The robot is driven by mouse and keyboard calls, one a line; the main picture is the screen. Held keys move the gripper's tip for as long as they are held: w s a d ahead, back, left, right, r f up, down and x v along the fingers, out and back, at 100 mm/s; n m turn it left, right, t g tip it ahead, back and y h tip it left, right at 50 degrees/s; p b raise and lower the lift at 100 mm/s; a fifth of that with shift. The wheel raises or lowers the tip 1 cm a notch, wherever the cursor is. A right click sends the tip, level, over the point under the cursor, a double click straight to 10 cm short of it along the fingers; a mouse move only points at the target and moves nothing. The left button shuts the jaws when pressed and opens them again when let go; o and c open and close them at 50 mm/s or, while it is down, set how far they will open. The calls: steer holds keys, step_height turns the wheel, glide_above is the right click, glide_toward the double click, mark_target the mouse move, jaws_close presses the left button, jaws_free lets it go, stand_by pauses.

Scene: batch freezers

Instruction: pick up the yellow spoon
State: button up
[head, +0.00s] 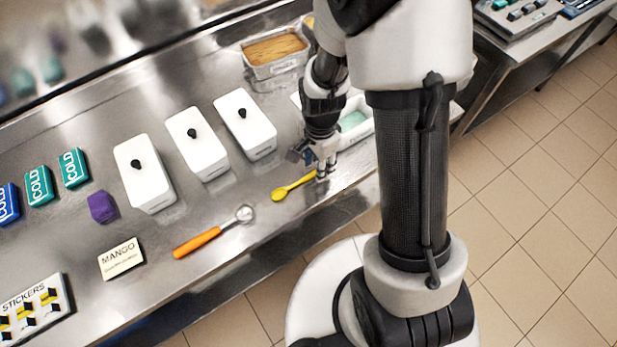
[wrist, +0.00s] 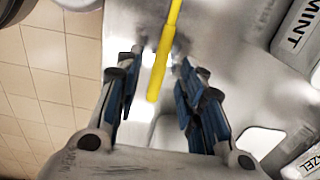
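The yellow spoon (head: 292,188) lies on the steel counter near its front edge. Its bowl points left and its handle runs right to my gripper (head: 323,175). In the wrist view, the spoon's handle (wrist: 164,55) reaches down between the blue-padded fingers of my gripper (wrist: 161,62). The fingers stand apart, with a gap showing on both sides of the handle. The spoon's bowl is out of the wrist view. I cannot tell exactly how high the fingertips are above the counter.
An orange-handled scoop (head: 198,241) lies left of the spoon. White lidded tubs (head: 245,125) stand behind. A tray with pale green contents (head: 352,121) is beside my gripper. A mango card (head: 121,259) and a purple block (head: 102,207) are farther left.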

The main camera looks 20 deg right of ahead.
step_height(320, 180, down, 2)
steer(key=shift+r, duration=0.1)
jaws_close()
stand_by(0.4)
